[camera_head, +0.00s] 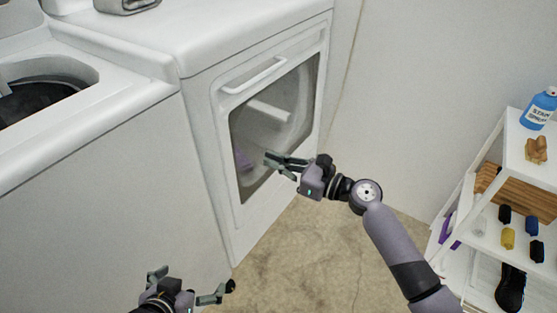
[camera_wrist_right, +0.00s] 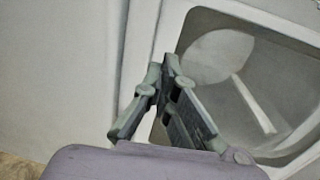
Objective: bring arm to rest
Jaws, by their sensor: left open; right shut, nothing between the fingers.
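My right gripper (camera_head: 270,160) is shut and empty in front of the dryer door's window. Its arm reaches in from the lower right. In the right wrist view the gripper's fingers (camera_wrist_right: 172,65) meet at their tips, with the door window behind them. My left gripper (camera_head: 190,280) is low at the bottom edge of the head view, its fingers spread wide with nothing between them. The white dryer (camera_head: 215,35) has its door (camera_head: 222,115) closed, with a handle (camera_head: 253,76) along the top.
A top-loading washer (camera_head: 120,170) with its lid open stands at the left. A white shelf rack (camera_head: 528,150) at the right holds a blue bottle (camera_head: 540,108), a wooden crate (camera_head: 520,194) and small items. Bare floor (camera_head: 300,255) lies between.

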